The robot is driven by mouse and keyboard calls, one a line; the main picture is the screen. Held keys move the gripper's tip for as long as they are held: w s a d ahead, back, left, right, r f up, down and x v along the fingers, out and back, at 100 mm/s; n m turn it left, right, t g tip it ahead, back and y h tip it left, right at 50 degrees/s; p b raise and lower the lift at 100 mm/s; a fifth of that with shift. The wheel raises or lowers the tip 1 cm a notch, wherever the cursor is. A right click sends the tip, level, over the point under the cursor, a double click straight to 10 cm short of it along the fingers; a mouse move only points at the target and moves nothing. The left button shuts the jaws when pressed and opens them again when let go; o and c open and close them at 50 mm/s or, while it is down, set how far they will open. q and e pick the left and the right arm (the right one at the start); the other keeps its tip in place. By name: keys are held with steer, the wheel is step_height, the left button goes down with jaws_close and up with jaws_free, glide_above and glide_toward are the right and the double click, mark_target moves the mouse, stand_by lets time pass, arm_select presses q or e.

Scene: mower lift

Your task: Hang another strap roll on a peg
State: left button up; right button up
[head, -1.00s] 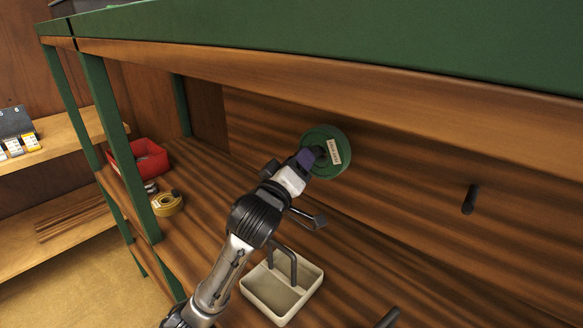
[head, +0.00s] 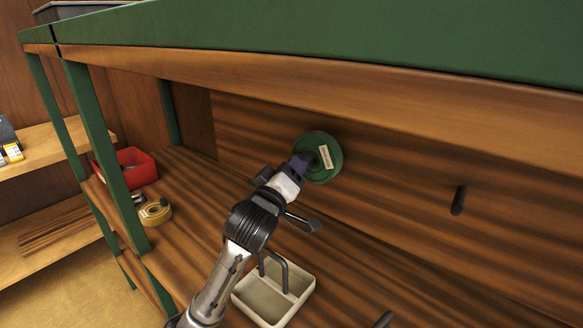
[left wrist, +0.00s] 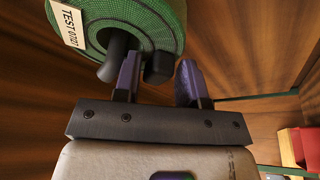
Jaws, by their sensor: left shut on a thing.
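The green strap roll (head: 318,157), with a white label, stands upright against the wooden back panel. A bare black peg (head: 459,200) sticks out of the panel to the right. A yellow strap roll (head: 155,211) lies on the shelf at left. My right gripper is out of view.
A cream tray (head: 305,290) stands on the shelf below my left arm, with a dark bent bar over it. A red bin (head: 139,175) stands behind a green post (head: 100,150). The green-edged upper shelf (head: 350,40) overhangs the panel. The panel around the bare peg is clear.

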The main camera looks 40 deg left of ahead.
arm_select(q)
steer(key=shift+w+f, duration=0.1)
steer(key=shift+f, duration=0.2)
steer(key=o, duration=1.2)
steer(key=shift+d, duration=0.1)
steer(key=shift+r, duration=0.15)
steer(key=shift+r, duration=0.1)
steer(key=shift+s, duration=0.2)
